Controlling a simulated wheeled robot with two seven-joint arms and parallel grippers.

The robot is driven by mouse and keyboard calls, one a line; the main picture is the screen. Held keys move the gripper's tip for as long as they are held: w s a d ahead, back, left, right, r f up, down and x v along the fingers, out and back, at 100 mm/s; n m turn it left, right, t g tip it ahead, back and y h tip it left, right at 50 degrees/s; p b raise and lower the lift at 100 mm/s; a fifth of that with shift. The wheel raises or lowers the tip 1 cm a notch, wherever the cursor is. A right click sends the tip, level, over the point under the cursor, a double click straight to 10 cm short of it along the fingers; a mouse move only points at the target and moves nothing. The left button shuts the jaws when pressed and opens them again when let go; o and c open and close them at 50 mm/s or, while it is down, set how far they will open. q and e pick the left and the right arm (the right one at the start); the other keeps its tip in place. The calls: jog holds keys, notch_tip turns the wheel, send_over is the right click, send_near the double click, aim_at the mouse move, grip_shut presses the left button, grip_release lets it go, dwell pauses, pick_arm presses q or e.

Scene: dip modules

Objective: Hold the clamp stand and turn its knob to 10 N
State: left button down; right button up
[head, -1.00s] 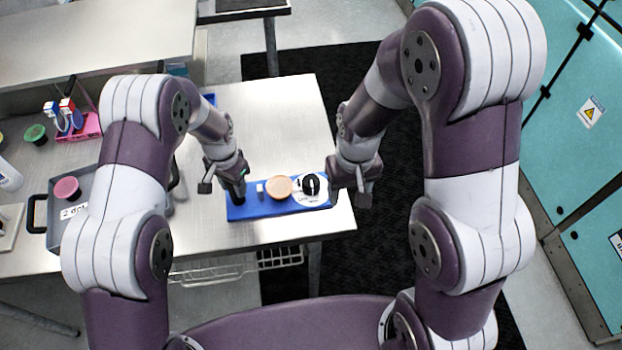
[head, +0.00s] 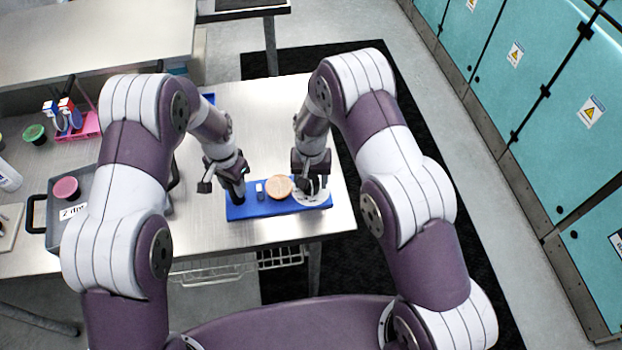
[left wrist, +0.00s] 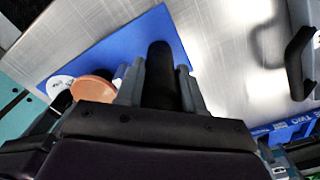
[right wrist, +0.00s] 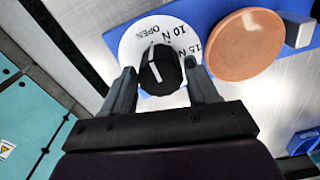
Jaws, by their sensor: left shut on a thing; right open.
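The clamp stand has a blue base (head: 262,208) on the metal table, with an orange-tan disc (head: 279,187) and a white dial (head: 312,199) at its right end. In the right wrist view the black knob (right wrist: 160,72) with a white pointer line sits on the dial (right wrist: 133,32), which reads OPEN, 10 N and 15 N. The pointer's exact aim is hard to tell. My right gripper (right wrist: 163,85) is open, its fingers on either side of the knob. My left gripper (left wrist: 160,85) is shut on the black post (left wrist: 160,62) at the base's left end.
A small pale block (right wrist: 298,30) is on the base beside the disc. A grey tray (head: 60,238) with a pink-lidded item (head: 66,189) stands to the left.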

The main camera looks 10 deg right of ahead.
jog(key=shift+f, duration=0.35)
jog(key=c, duration=0.8)
jog(key=shift+o, duration=0.2)
jog(key=shift+m, duration=0.4)
jog(key=m, duration=0.4)
jog(key=shift+m, duration=2)
jog(key=shift+w+r, duration=0.1)
jog(key=o, duration=0.8)
jog(key=shift+c, duration=0.2)
